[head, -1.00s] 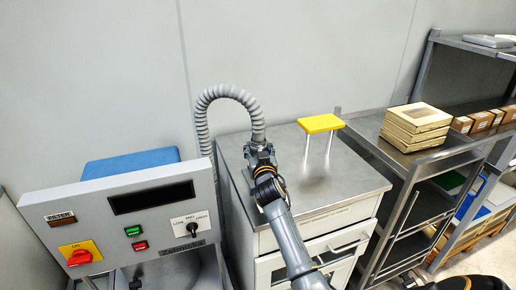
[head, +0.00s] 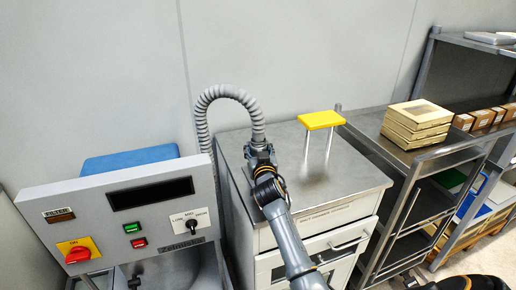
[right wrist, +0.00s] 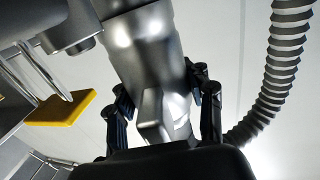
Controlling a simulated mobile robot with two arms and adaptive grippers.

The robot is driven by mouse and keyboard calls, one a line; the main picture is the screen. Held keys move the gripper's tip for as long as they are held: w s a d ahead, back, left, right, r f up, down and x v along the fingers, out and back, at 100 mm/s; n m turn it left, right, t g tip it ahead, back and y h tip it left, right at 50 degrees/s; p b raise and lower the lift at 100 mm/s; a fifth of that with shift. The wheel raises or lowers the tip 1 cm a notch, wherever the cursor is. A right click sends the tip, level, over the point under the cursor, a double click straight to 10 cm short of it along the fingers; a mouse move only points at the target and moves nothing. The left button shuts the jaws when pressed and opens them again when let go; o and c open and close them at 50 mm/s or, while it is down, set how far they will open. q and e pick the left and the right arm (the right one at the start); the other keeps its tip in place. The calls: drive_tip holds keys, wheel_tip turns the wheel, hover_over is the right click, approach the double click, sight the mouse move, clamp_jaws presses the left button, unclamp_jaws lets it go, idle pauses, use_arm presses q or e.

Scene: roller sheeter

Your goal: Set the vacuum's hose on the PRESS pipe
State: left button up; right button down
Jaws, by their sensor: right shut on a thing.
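The grey ribbed hose (head: 228,92) rises behind the control panel, arches over and comes down to my right gripper (head: 260,154) above the left part of the cabinet top. In the right wrist view, my right gripper (right wrist: 165,115) is shut on the hose's smooth grey end piece (right wrist: 145,55), with a finger on each side; the ribbed hose (right wrist: 283,60) hangs at the right. A yellow plate (head: 321,120) on two metal posts (head: 329,147) stands to the right of the gripper, apart from it. No PRESS lettering is readable. My left gripper is not in view.
The steel cabinet top (head: 345,178) is bare around the posts. A control panel (head: 125,218) with a red switch stands at the left, with a blue pad (head: 130,160) behind it. A steel cart (head: 377,150) with stacked boxes (head: 415,125) is at the right.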

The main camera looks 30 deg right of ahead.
sight(257, 136)
drive_tip(key=shift+c, duration=2.2)
unclamp_jaws()
drive_tip(key=shift+r, duration=0.1)
drive_tip(key=shift+f, duration=0.2)
drive_tip(key=shift+r+p, duration=0.3)
drive_tip(key=shift+r, duration=0.05)
wheel_tip(257, 136, up, 8)
drive_tip(key=p, duration=0.6)
drive_tip(key=shift+d+f+p, duration=0.1)
drive_tip(key=shift+f+p, duration=0.15)
drive_tip(key=shift+p, duration=0.15)
drive_tip(key=shift+s+a+f+y+b, duration=0.15)
drive_tip(key=shift+s+a+f+b, duration=0.15)
drive_tip(key=shift+f, duration=0.25)
drive_tip(key=shift+s+a+f+y+b, duration=0.15)
drive_tip(key=shift+a+f+b, duration=0.25)
drive_tip(key=shift+f, duration=0.1)
drive_tip(key=s+a+f+n+t+y+b, duration=0.1)
drive_tip(key=s+a+f+n+y, duration=0.1)
drive_tip(key=s+a, duration=0.8)
drive_tip(key=s+a+f+n+y+b, duration=0.1)
drive_tip(key=s+a+y, duration=0.3)
drive_tip(key=s+a, duration=0.6)
drive_tip(key=shift+a+f+n+t+y+b, duration=0.3)
drive_tip(key=shift+a+f+n+t+b, duration=0.15)
drive_tip(key=shift+n, duration=0.45)
drive_tip(key=shift+w+d, duration=0.1)
